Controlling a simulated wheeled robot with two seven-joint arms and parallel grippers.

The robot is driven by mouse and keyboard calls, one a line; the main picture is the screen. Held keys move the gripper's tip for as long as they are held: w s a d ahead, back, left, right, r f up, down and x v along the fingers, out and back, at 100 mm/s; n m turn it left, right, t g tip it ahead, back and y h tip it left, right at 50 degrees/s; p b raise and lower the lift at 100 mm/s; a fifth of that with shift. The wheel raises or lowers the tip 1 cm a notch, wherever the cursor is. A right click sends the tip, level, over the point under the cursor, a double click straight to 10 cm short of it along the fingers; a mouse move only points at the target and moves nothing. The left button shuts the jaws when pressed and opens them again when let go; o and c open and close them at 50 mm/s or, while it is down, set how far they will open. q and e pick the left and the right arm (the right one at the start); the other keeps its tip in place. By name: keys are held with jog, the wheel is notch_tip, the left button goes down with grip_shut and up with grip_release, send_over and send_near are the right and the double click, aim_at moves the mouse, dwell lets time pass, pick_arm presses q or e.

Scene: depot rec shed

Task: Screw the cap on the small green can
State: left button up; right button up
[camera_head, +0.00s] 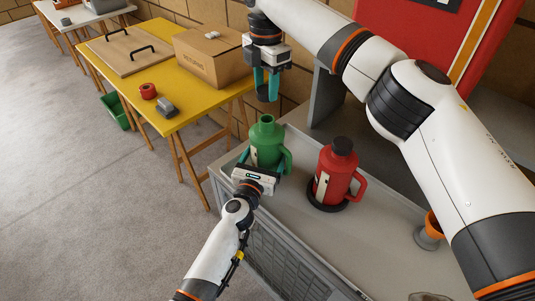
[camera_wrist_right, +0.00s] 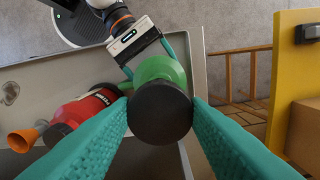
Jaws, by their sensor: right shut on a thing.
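The small green can (camera_head: 266,147) stands upright on the grey bench top, its neck bare and open. My left gripper (camera_head: 263,167) reaches it from the front with a finger on each side of its body, shut on it; it also shows in the wrist view (camera_wrist_right: 150,52). My right gripper (camera_head: 267,92) points down above the can, shut on a dark round cap (camera_wrist_right: 160,111). The cap is apart from the neck, with a gap below it in the head view. In the wrist view the cap hides the neck of the green can (camera_wrist_right: 159,70).
A red can (camera_head: 337,172) with a black cap stands to the right on a black ring (camera_head: 327,204). An orange and grey item (camera_head: 430,232) is farther right on the grey bench (camera_head: 290,215). A yellow table (camera_head: 190,98) with a cardboard box (camera_head: 213,61) stands at the back left.

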pick_arm(q)
jog(key=c, duration=0.9)
pick_arm(e)
jog(key=shift+f, duration=2.5)
jog(key=shift+f, duration=0.9)
jog(key=shift+f, duration=0.55)
